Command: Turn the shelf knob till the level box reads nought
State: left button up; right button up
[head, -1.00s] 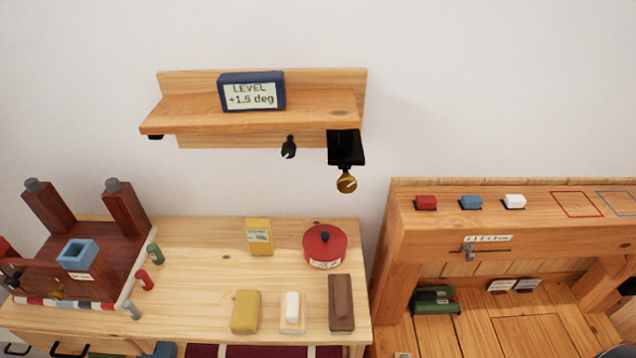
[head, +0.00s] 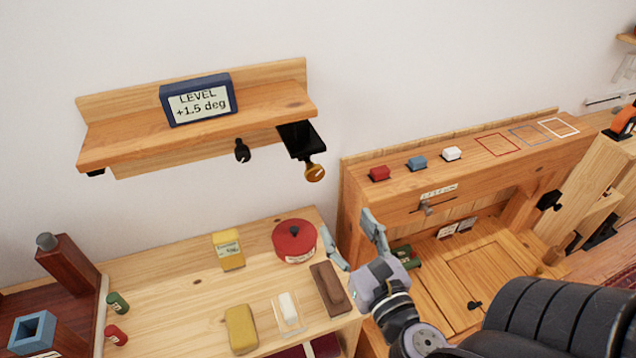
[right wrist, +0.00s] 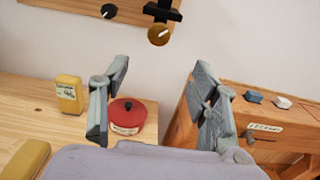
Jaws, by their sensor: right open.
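The wall shelf (head: 270,104) carries a blue level box (head: 198,99) whose display reads +1.5 deg. Under the shelf's right end a black bracket (head: 301,140) holds a brass knob (head: 315,173) with a pale pointer line. In the right wrist view the brass knob (right wrist: 159,35) shows above and beyond the open fingers (right wrist: 158,85). My left gripper is not in view.
Below the shelf, a wooden table (head: 180,290) holds a red pot (head: 295,242), a yellow box (head: 228,250), a yellow block (head: 241,329) and a brown block (head: 330,288). A wooden bench (head: 372,210) with coloured blocks stands right. The wall around the knob is clear.

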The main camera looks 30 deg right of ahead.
jog(key=b, duration=0.2)
send_near(316, 177)
jog(key=p+x, duration=0.2)
jog(key=x, duration=0.5)
jog(key=shift+w+r, duration=0.15)
jog(key=shift+w+d, duration=0.15)
jog(key=shift+w, duration=0.45)
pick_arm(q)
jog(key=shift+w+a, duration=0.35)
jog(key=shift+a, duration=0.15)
pick_arm(e)
jog(key=shift+c, duration=0.3)
jog(key=c, duration=1.1)
